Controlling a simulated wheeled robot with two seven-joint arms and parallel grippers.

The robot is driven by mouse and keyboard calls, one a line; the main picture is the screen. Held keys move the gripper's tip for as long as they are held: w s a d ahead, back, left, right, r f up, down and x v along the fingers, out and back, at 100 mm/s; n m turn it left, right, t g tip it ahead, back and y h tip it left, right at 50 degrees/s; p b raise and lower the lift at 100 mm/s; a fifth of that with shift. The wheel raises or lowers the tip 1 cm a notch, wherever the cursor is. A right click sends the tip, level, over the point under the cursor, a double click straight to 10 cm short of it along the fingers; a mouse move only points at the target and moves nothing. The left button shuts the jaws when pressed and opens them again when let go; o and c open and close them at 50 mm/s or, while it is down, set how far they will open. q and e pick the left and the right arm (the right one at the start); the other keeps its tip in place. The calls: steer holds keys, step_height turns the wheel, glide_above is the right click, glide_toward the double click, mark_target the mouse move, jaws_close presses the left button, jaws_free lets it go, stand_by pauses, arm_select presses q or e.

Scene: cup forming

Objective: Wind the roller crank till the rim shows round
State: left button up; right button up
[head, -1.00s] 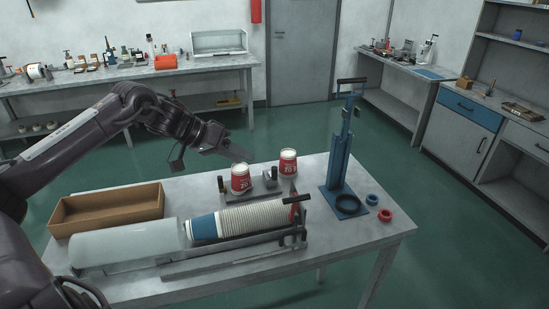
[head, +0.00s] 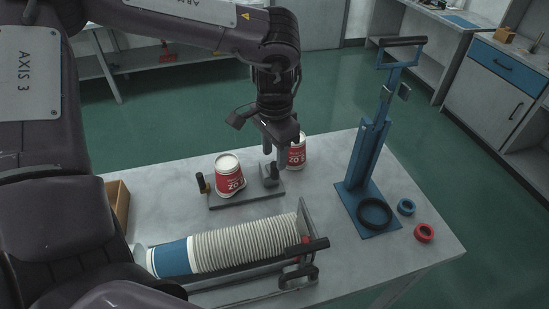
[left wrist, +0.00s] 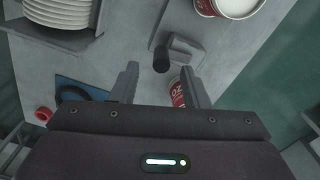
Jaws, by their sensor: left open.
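The roller stand is a dark flat base (head: 246,196) on the table. A red and white cup (head: 229,178) sits on it, tilted slightly. A grey block (head: 269,177) stands at its right end. In the left wrist view, a dark round knob (left wrist: 161,58), seemingly the crank's grip, is beside the block (left wrist: 184,48). My left gripper (head: 274,152) points down over the block, fingers apart and empty. In the left wrist view the knob shows between and just beyond its fingertips (left wrist: 160,70). The cup's rim shape is too small to judge. My right gripper is out of view.
A second red and white cup (head: 299,150) stands right behind my left gripper. A sleeve of stacked cups (head: 245,243) lies in a rack in front. A blue lever press (head: 367,170) stands to the right, beside blue (head: 406,207) and red (head: 424,232) rings.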

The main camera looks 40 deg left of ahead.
mark_target(274, 161)
arm_select(q)
step_height(274, 161, down, 4)
steer(key=shift+a+r+p, duration=0.1)
steer(key=shift+p, duration=0.4)
steer(key=shift+w+f, duration=0.1)
steer(key=shift+f, duration=0.3)
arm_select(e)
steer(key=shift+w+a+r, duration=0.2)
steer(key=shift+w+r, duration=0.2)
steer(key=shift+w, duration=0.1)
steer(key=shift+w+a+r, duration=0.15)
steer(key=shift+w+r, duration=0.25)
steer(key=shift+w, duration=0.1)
arm_select(q)
steer(key=shift+c, duration=0.3)
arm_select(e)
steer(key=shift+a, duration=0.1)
arm_select(q)
jaws_close()
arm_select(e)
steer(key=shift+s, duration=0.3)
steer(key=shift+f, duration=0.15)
